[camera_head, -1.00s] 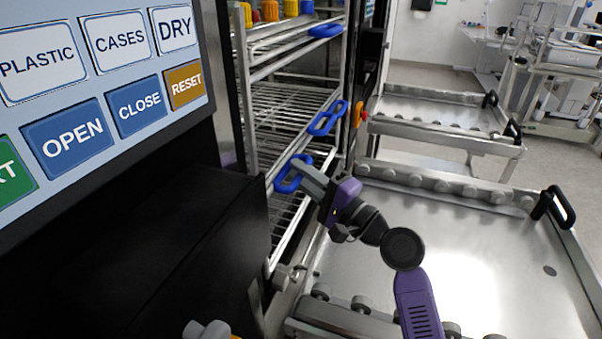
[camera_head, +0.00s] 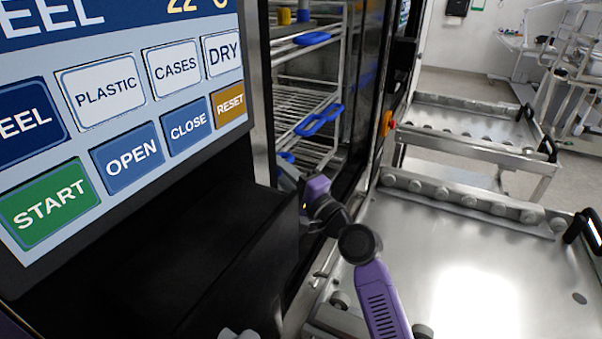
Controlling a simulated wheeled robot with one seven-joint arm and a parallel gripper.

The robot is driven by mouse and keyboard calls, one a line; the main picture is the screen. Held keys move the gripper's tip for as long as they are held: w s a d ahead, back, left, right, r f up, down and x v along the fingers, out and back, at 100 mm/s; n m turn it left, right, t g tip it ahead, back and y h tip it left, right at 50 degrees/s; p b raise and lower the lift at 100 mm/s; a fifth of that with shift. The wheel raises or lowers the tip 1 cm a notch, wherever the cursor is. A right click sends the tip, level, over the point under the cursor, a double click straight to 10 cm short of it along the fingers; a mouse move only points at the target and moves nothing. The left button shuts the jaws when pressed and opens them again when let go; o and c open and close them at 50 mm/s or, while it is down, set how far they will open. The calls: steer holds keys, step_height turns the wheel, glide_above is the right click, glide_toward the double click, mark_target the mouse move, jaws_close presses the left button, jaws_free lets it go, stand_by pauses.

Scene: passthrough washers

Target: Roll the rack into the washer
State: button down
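The rack (camera_head: 298,103) is a tall metal frame with wire shelves and blue handles along its near side. It stands within the doorway of the washer (camera_head: 262,92), behind the control panel. A middle blue handle (camera_head: 311,125) is in plain view. A lower blue handle (camera_head: 287,157) is partly hidden by the black housing and my gripper. My gripper (camera_head: 286,174) is at the rack's near side, just below this lower handle. Its fingertips are largely hidden, so I cannot tell whether they touch the rack or are open or shut.
A panel with START, OPEN and CLOSE buttons (camera_head: 126,158) and a black housing (camera_head: 190,255) fill the left. A steel trolley (camera_head: 440,255) stands at right, close to my arm. A second trolley (camera_head: 470,125) is behind it. Open floor (camera_head: 450,88) lies beyond.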

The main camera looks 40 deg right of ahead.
steer(key=shift+w+a+r, duration=0.15)
steer(key=shift+w, duration=0.35)
steer(key=shift+w+a+r, duration=0.2)
steer(key=shift+w, duration=0.25)
steer(key=shift+w+a+r, duration=0.15)
steer(key=shift+w, duration=0.35)
steer(key=c, duration=1.4)
jaws_free()
steer(key=shift+w+a+f, duration=0.1)
steer(key=shift+f, duration=0.15)
steer(key=s+f+b, duration=0.1)
steer(key=s, duration=0.6)
steer(key=shift+s+a+f, duration=0.15)
steer(key=shift+s+f, duration=0.05)
steer(key=shift+s, duration=0.15)
